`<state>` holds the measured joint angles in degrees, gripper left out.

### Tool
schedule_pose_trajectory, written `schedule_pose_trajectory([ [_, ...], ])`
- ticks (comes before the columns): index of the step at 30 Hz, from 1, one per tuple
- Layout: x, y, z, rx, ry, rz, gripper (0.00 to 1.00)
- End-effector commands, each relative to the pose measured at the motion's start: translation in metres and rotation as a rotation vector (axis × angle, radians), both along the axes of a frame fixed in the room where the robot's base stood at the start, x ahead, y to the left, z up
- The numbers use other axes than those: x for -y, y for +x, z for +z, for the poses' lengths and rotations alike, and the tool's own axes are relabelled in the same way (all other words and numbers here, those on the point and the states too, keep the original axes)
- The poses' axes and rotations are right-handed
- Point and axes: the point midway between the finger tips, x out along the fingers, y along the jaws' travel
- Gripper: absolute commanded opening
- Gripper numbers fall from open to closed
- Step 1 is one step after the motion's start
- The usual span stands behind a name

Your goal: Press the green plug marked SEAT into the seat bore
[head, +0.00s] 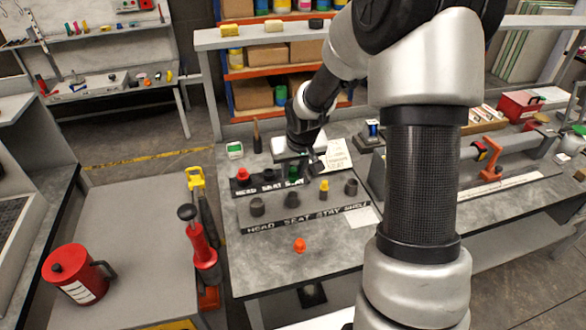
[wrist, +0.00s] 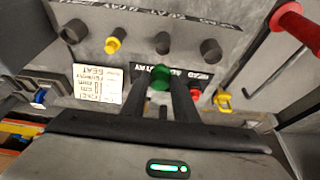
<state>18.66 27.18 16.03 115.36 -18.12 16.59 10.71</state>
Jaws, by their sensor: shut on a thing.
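The green plug (head: 293,173) is at the right end of the small black labelled strip (head: 270,188) in the head view. My gripper (head: 301,165) reaches down over it from behind. In the wrist view the green plug (wrist: 160,75) sits between the two fingers of my gripper (wrist: 163,85), which are shut on it. I cannot tell whether it is clear of the strip. A row of dark round sockets stands by the long label reading HEAD SEAT STAY SHELF. The one above SEAT (head: 292,199) looks empty; it also shows in the wrist view (wrist: 163,42).
A yellow plug (head: 324,185) stands in the row. A red plug (head: 243,174) is left of the green one. An orange piece (head: 299,245) lies on the bare front of the bench.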

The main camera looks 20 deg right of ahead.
Motion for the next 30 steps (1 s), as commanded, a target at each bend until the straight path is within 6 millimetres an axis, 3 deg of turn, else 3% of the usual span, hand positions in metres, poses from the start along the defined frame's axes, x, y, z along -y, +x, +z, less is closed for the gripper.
schedule_pose_trajectory([
  [15,0.000,0.000,-0.043,0.000,0.000,-0.001,0.05],
  [30,0.000,0.000,-0.047,0.000,0.000,-0.001,0.05],
])
